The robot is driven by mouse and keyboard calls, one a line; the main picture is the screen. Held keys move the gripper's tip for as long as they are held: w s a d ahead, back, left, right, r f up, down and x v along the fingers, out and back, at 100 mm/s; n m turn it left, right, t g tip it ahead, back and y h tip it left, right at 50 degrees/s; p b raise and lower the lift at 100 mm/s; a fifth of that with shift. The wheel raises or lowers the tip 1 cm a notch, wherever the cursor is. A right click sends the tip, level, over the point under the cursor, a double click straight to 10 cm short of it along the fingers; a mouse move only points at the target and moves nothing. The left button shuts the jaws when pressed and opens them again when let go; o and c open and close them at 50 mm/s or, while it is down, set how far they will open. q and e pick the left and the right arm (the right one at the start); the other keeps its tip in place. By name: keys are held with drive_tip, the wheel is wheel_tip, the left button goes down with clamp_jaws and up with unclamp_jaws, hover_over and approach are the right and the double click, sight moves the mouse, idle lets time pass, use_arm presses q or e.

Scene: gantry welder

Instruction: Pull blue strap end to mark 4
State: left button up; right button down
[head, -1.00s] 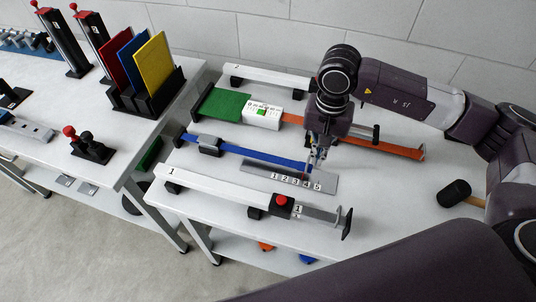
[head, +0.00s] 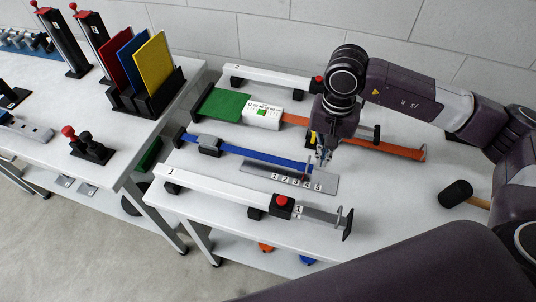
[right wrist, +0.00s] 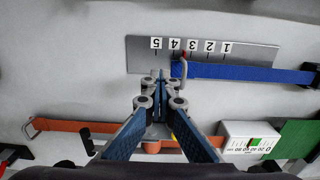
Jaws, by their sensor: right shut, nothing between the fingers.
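In the right wrist view the blue strap (right wrist: 235,72) ends in a grey loop (right wrist: 181,68) below mark 4 (right wrist: 175,44). A small red pointer (right wrist: 184,54) at the end sits between marks 4 and 3, close to 4. My right gripper (head: 323,158) is shut and empty just beyond the strap end; its fingertips show in the right wrist view (right wrist: 157,80), beside the loop, apparently apart from it. My left gripper is out of view.
An orange strap (head: 385,147) with a white scale box (head: 263,115) lies behind. A white rail (head: 225,190) with a red button lies in front. A black-headed mallet (head: 455,193) lies at right. Bare tabletop (head: 395,205) lies right of the plate.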

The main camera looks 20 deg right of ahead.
drive_tip(key=shift+s+d+b, duration=0.6)
drive_tip(key=shift+s+d, duration=0.05)
drive_tip(key=shift+d, duration=0.3)
drive_tip(key=shift+s+d+b, duration=0.6)
drive_tip(key=shift+s+d, duration=0.05)
drive_tip(key=shift+d, duration=0.25)
idle(1.2)
drive_tip(key=c, duration=2.6)
unclamp_jaws()
drive_tip(key=shift+c, duration=0.2)
drive_tip(key=o, duration=1)
drive_tip(key=shift+r, duration=0.2)
wheel_tip(320, 180, up, 12)
drive_tip(key=shift+f, duration=0.2)
